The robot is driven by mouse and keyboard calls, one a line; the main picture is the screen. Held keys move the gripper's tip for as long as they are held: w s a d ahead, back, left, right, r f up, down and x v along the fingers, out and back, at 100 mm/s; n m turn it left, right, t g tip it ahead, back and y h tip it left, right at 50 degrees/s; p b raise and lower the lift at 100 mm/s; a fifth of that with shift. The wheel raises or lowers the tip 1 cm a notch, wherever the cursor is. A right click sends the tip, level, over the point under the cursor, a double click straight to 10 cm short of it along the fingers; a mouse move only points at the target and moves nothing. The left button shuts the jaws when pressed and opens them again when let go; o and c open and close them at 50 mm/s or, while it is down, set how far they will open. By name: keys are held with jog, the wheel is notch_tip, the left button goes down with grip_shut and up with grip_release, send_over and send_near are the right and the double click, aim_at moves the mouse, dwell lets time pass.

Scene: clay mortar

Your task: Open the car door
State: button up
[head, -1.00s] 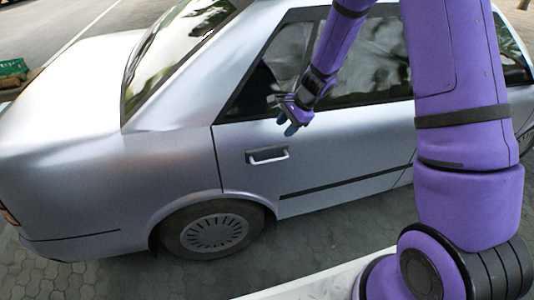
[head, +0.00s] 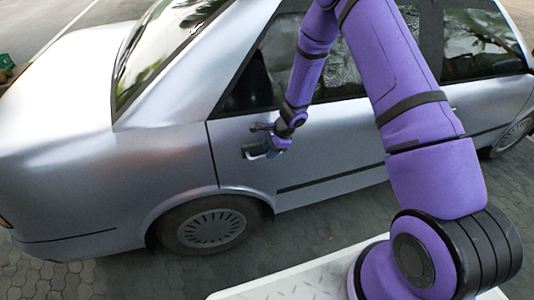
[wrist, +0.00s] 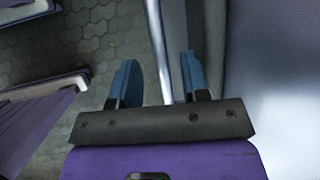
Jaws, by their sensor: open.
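The silver car's rear door (head: 335,140) is shut, flush with the body. Its handle (head: 250,152), a dark recess with a pale bar, is partly hidden by my gripper (head: 273,152). In the wrist view the bright handle bar (wrist: 158,45) runs lengthwise between the two blue fingertips of my gripper (wrist: 160,66). The fingers are apart and do not grip the bar. The right finger is close to the bar, on the door side; a wider gap shows on the left. Whether either finger touches the bar I cannot tell.
The rear wheel (head: 208,228) is below the handle. Grey paving (head: 120,277) lies around the car. In the wrist view the door panel (wrist: 275,60) fills the right side, close to my gripper, while open paving (wrist: 110,45) shows on the left.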

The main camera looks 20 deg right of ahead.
jog(key=shift+x, duration=1.15)
grip_shut()
